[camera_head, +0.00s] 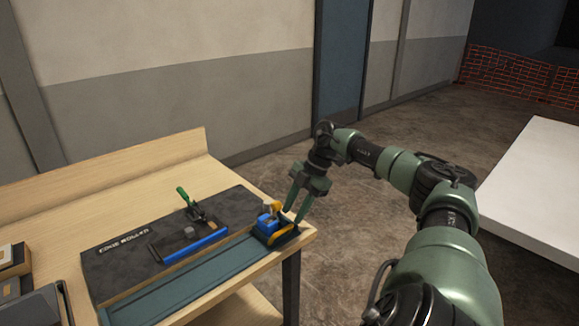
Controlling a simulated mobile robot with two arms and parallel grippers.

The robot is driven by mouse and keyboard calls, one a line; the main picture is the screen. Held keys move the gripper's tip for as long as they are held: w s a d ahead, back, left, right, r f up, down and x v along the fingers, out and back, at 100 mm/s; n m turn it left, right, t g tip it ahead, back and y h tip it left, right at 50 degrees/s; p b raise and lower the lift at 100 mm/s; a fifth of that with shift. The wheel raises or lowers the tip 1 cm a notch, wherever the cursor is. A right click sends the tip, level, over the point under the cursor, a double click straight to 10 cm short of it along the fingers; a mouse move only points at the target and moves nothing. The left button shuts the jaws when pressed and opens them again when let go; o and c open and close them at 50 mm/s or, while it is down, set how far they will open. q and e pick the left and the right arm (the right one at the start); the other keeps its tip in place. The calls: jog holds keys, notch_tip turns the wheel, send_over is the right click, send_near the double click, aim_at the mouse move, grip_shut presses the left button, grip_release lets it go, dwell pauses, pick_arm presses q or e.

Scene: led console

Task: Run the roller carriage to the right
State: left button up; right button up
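The roller carriage (267,223) is a small blue block with an orange-yellow top. It sits at the right end of a long teal track (185,284) along the front of the bench, beside a dark end piece with a yellow part (281,235). My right gripper (294,213) points down just right of the carriage, over the bench's right end. Its two fingers are apart, with nothing visible between them. I cannot tell whether a finger touches the carriage. My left gripper is not in view.
A dark panel (122,265) with white lettering carries a green-handled clamp (192,204) and a blue bar (196,246). The wooden bench (75,226) has a raised back board. Dark items (35,308) lie at the left. A white table (535,190) stands at right, with open floor between.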

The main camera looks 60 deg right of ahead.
jog(key=shift+v, duration=1.7)
jog(key=shift+f, duration=0.1)
